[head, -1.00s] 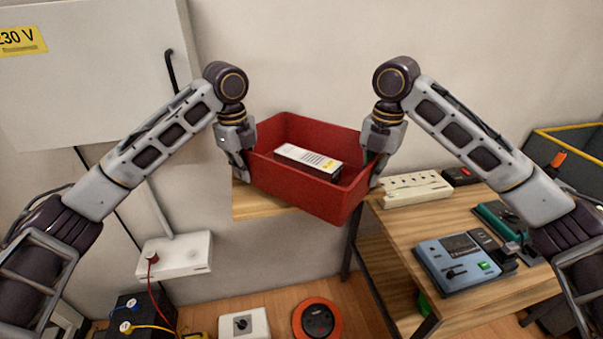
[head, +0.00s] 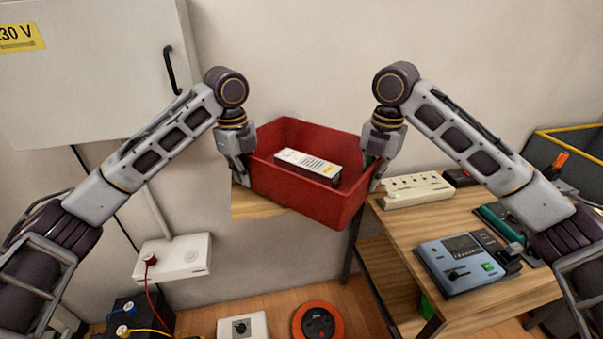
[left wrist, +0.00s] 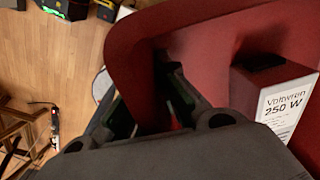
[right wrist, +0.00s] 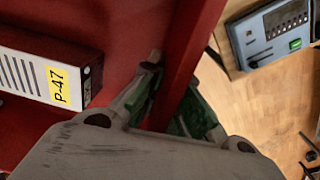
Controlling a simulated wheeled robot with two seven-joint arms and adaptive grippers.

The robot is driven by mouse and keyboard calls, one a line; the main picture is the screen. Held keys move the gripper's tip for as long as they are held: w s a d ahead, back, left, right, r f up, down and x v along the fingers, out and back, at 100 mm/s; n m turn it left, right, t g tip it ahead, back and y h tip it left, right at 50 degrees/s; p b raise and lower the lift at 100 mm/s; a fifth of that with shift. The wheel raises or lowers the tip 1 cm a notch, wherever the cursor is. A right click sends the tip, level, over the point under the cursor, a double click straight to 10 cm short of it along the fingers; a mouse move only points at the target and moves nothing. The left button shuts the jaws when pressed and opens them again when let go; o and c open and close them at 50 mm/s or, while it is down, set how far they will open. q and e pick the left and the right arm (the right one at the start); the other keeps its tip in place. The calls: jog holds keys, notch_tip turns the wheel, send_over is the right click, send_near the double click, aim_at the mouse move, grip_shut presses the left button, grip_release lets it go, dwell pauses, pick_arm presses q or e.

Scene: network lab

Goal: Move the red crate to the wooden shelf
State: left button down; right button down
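The red crate (head: 310,200) hangs between my two grippers in the middle of the head view, with a labelled white-and-dark power supply box (head: 308,163) inside. My left gripper (head: 241,172) is shut on the crate's left wall; the left wrist view shows its fingers on either side of that wall (left wrist: 155,30). My right gripper (head: 374,176) is shut on the right wall, which runs between its fingers in the right wrist view (right wrist: 187,50). The wooden shelf (head: 250,205) shows under and behind the crate, mostly hidden by it. I cannot tell whether they touch.
A wooden workbench (head: 410,228) at right holds a power strip (head: 414,190) and a blue meter (head: 467,262), close to the crate's right side. A grey cabinet (head: 90,75) is on the left wall. A white socket box (head: 172,257) and red cable reel (head: 318,321) are lower down.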

pick_arm(q)
jog(key=shift+f+b, duration=0.2)
jog(key=shift+b, duration=0.1)
pick_arm(e)
jog(key=shift+d+f, duration=0.1)
jog(key=shift+f, duration=0.15)
pick_arm(q)
jog(key=c, duration=1.6)
grip_release()
jog(key=shift+c, duration=0.2)
pick_arm(e)
jog(key=c, duration=1.6)
grip_release()
jog(key=shift+c, duration=0.2)
pick_arm(q)
jog(key=shift+r, duration=0.1)
notch_tip(320, 180, up, 12)
jog(key=shift+s+a, duration=0.15)
jog(key=shift+s, duration=0.05)
pick_arm(e)
jog(key=shift+r, duration=0.2)
notch_tip(320, 180, up, 12)
jog(key=shift+s+f, duration=0.15)
jog(key=shift+f, duration=0.1)
jog(key=shift+d, duration=0.1)
